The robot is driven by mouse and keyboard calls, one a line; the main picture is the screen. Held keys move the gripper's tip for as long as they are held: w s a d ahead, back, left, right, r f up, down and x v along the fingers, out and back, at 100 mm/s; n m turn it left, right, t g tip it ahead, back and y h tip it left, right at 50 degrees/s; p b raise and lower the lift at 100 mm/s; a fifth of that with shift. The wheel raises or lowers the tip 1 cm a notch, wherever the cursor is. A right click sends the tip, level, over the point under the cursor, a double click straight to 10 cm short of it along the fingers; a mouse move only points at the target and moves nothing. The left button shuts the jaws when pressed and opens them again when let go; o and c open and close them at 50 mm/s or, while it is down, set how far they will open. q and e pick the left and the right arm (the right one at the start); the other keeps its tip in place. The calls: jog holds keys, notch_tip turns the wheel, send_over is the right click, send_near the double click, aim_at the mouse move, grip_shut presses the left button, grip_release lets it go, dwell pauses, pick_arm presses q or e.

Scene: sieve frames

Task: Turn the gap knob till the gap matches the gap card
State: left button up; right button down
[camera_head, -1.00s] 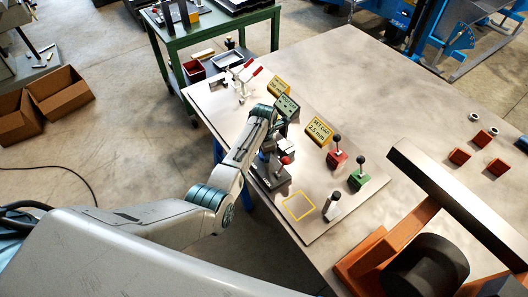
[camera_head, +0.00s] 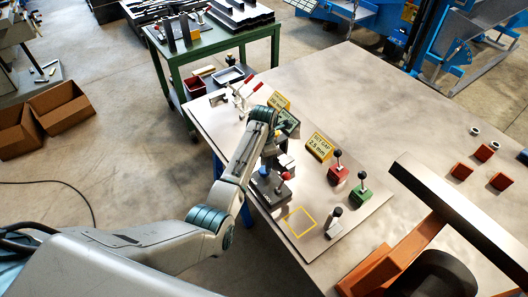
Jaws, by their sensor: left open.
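The yellow gap card (camera_head: 320,146) stands on the board and reads "SET GAP" with a value that looks like 2.5 mm. Left of it is a dark fixture (camera_head: 268,192) with a red knob (camera_head: 287,176) on it; I cannot tell for sure that this is the gap knob. My left gripper (camera_head: 279,166) is open, pointing down over this fixture close to the knob. My own arm hides part of the fixture, and I cannot tell whether the fingers touch the knob. A small dark green display (camera_head: 288,122) stands behind the gripper, its reading too small to make out. My right gripper is not in view.
Red (camera_head: 338,175) and green (camera_head: 361,187) blocks with black-knobbed levers and a grey one (camera_head: 334,222) stand to the right. A yellow outlined square (camera_head: 299,222) is empty. A red-handled clamp (camera_head: 240,96) and second yellow card (camera_head: 279,102) stand behind. Red blocks (camera_head: 487,151) lie far right.

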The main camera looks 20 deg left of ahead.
pick_arm(q)
jog(key=shift+r+b, duration=0.65)
jog(key=shift+r, duration=2.05)
